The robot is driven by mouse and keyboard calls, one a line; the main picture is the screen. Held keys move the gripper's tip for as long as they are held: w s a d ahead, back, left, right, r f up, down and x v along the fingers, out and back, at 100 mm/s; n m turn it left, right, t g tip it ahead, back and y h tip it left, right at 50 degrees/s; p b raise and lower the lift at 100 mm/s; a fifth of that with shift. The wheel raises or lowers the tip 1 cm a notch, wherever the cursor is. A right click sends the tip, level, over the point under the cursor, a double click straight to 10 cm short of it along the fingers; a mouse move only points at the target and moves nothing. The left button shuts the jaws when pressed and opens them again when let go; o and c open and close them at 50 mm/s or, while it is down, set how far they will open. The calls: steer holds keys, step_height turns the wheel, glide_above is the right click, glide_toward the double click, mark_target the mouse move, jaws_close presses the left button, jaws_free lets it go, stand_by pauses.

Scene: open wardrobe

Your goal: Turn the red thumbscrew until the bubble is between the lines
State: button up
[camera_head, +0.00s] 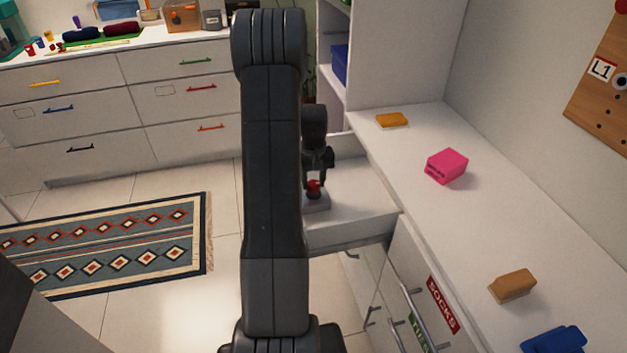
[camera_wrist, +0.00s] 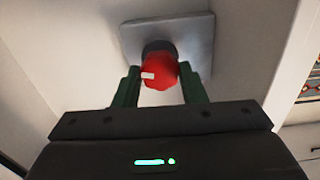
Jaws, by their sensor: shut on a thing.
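The red thumbscrew (camera_wrist: 160,72) has a small white mark on its front and sits on a dark collar on a square grey plate (camera_wrist: 196,32). My gripper (camera_wrist: 159,88) is shut on it, with one green finger at each side of the red knob. In the head view the red thumbscrew (camera_head: 314,186) shows small below my gripper (camera_head: 315,178), on its plate inside an open white drawer (camera_head: 365,203). My arm hides part of the drawer. I cannot make out a bubble or lines in either view.
A white counter on the right holds a pink box (camera_head: 446,166), an orange block (camera_head: 391,120), a tan block (camera_head: 512,286) and a blue item (camera_head: 553,341). The drawer walls stand close around my gripper. A patterned rug (camera_head: 110,240) lies on the floor at left.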

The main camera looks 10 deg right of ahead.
steer(key=m, duration=0.4)
steer(key=shift+m, duration=0.3)
steer(key=m, duration=0.3)
steer(key=shift+m, duration=0.4)
steer(key=m, duration=0.3)
steer(key=shift+m, duration=2)
steer(key=o, duration=1)
steer(key=shift+r, duration=0.15)
